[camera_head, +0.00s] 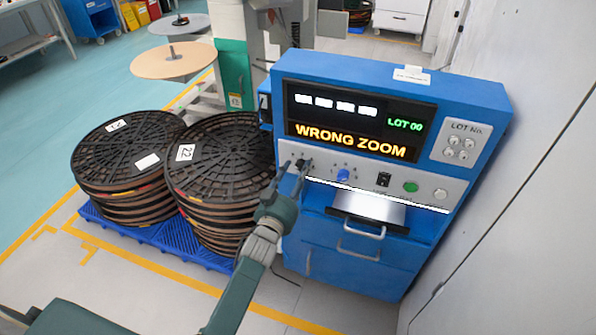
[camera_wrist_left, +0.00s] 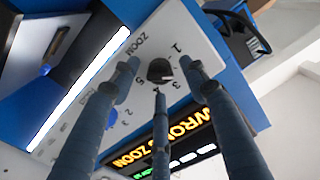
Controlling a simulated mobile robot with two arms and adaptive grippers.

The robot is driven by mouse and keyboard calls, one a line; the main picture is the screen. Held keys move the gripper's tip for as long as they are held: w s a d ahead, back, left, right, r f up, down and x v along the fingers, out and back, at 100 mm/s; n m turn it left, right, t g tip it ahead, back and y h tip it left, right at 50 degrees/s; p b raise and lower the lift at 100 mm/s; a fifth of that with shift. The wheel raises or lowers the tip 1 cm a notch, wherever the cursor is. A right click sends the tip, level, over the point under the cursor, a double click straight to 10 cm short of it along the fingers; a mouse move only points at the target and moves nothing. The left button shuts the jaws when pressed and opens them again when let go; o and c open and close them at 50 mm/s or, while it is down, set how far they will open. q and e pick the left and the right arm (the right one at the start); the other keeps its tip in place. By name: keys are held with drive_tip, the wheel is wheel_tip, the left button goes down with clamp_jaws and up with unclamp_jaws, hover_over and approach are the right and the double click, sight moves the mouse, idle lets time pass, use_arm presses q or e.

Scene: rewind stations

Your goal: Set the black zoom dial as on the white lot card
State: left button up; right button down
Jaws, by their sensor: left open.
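The black zoom dial (camera_wrist_left: 160,70) sits on the white panel of the blue machine. In the left wrist view, the word ZOOM and the numbers 1, 3 and 5 are readable around it; I cannot tell surely where its pointer stands. My left gripper (camera_head: 298,168) is open in front of the panel. Its three fingers (camera_wrist_left: 160,82) are spread around the dial, with no clear contact. In the head view the fingers partly hide the dial. A white card (camera_head: 411,75) stands on top of the machine; its writing is too small to read. My right gripper is out of view.
The screen (camera_head: 352,142) reads WRONG ZOOM and LOT 00. A blue knob (camera_head: 343,174), a black switch (camera_head: 383,180) and a green button (camera_head: 410,187) lie right of the dial. Stacked black reels (camera_head: 222,160) stand left on a blue pallet (camera_head: 150,236). A wall is close on the right.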

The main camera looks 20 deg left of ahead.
use_arm(q)
drive_tip(key=shift+w, duration=0.45)
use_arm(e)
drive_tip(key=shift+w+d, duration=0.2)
use_arm(q)
drive_tip(key=shift+c, duration=0.3)
drive_tip(key=c, duration=0.9)
clamp_jaws()
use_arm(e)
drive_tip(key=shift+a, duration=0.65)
